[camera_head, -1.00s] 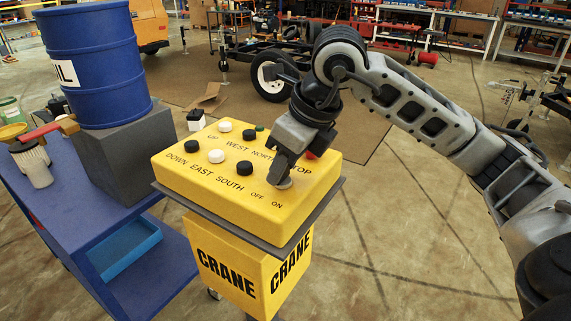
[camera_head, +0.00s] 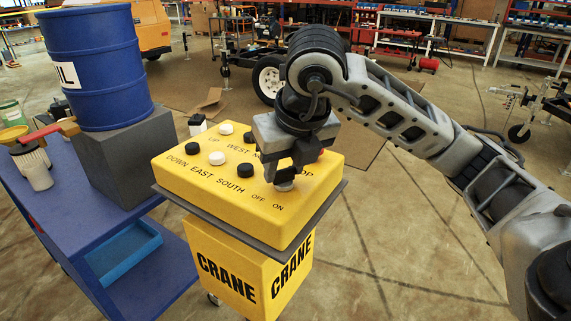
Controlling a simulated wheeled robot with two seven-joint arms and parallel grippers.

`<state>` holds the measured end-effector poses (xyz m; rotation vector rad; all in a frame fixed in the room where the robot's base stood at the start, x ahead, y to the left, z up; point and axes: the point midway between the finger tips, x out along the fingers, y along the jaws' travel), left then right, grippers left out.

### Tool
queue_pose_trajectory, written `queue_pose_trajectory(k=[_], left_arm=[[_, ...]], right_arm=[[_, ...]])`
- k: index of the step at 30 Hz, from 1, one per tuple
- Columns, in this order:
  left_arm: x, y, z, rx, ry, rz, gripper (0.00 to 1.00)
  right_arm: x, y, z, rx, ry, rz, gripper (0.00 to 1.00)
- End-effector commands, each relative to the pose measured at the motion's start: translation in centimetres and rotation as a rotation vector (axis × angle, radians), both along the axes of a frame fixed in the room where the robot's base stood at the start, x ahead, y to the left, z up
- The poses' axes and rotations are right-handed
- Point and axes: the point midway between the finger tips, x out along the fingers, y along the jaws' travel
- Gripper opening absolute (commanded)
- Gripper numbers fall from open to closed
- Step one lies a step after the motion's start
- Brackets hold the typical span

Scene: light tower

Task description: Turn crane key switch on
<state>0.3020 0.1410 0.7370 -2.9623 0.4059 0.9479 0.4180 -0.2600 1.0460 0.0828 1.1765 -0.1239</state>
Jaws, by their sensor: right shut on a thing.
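The yellow crane control box (camera_head: 213,191) stands on a yellow pedestal marked CRANE (camera_head: 228,270). Its top carries black and white buttons and the labels UP, DOWN, WEST, EAST, SOUTH, OFF and ON; other lettering is partly hidden. My right gripper (camera_head: 285,179) points down at the box's front right, just above the OFF and ON labels. Its fingers are shut on the round grey key switch (camera_head: 285,187), of which only the lower edge shows. A red button (camera_head: 320,156) is mostly hidden behind the gripper. My left gripper is not in view.
A blue cart (camera_head: 75,222) at the left bears a blue oil drum (camera_head: 97,70) on a grey block (camera_head: 131,165), plus a funnel and small containers. A trailer and workbenches stand at the back. The floor right of the pedestal is clear.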

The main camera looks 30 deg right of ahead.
Motion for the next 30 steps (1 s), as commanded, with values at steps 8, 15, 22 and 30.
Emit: queue_pose_trajectory(k=[8,15,22,30], left_arm=[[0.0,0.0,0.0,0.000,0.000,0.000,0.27],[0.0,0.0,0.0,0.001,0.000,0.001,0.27],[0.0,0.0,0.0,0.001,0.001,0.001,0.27],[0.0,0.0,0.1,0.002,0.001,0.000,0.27]], right_arm=[[0.0,0.0,0.1,0.001,-0.003,-0.009,0.14],[0.0,0.0,0.1,0.001,-0.003,-0.008,0.58],[0.0,0.0,0.1,0.000,-0.001,-0.006,0.58],[-1.0,0.2,2.9,0.001,-0.007,-0.005,0.58]])
